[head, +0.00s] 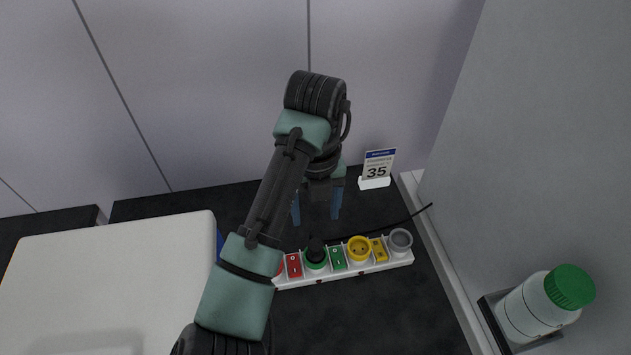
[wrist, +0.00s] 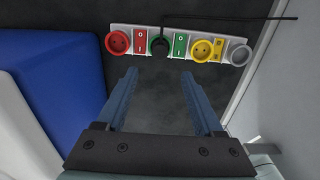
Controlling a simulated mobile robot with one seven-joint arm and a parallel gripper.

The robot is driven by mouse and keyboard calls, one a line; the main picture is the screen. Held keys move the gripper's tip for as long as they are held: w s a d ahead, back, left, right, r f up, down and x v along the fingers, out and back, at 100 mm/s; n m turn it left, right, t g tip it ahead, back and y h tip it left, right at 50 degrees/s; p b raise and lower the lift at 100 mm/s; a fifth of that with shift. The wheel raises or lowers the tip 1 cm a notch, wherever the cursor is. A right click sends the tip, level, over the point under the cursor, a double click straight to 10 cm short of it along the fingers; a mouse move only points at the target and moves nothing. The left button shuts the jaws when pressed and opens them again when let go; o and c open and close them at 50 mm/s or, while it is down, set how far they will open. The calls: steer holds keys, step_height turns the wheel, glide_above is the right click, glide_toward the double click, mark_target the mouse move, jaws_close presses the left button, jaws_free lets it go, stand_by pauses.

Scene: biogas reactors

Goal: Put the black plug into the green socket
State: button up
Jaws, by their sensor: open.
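The black plug (head: 316,246) sits in the green socket (head: 317,265) on the white power strip (head: 347,278), with its cable running off to the right. In the wrist view the plug (wrist: 157,47) covers the middle of the green socket (wrist: 150,37). How deep the plug sits cannot be told. My gripper (head: 315,221) is open and empty, behind the strip in the head view and apart from the plug. In the wrist view its two fingers (wrist: 159,75) point toward the strip with bare dark counter between them.
The strip also carries a red socket (wrist: 118,41), a yellow socket (head: 359,248), a grey socket (head: 400,241) and coloured switches. A "35" sign (head: 378,165) stands behind. A green-capped bottle (head: 538,306) is at right. A white box (head: 107,285) and a blue object (wrist: 62,62) lie left.

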steer(key=w+d+r+n+t+h, duration=0.1)
steer(key=w+d+r+n+t, duration=0.25)
steer(key=r, duration=0.35)
steer(key=w+d+r+n+t+h, duration=0.2)
steer(key=w+d+r+n+t, duration=0.15)
steer(key=r+n, duration=0.2)
steer(key=w+d+r+n+t+h, duration=0.1)
steer(key=w+d+r+n+t, duration=0.15)
steer(key=r+t, duration=0.4)
steer(key=s+a+r+n+t, duration=0.1)
steer(key=s+r+n+t, duration=0.25)
steer(key=r, duration=0.35)
steer(key=s+a+r+n+t, duration=0.1)
steer(key=s+r+n+t, duration=0.1)
steer(key=r+n, duration=0.45)
steer(key=s+a+r+n+t, duration=0.2)
steer(key=r+n, duration=0.1)
steer(key=r, duration=0.6)
steer(key=s+a+r+n+t+y, duration=0.2)
steer(key=s+r+n+t, duration=0.1)
steer(key=s, duration=0.3)
steer(key=s+a+r+n+t+y, duration=0.2)
steer(key=s+a+r+n+t, duration=0.1)
steer(key=s+r+n, duration=0.3)
steer(key=shift+s+a+r, duration=0.25)
steer(key=shift+s+a, duration=0.05)
steer(key=shift+s, duration=0.25)
steer(key=shift+c, duration=0.3)
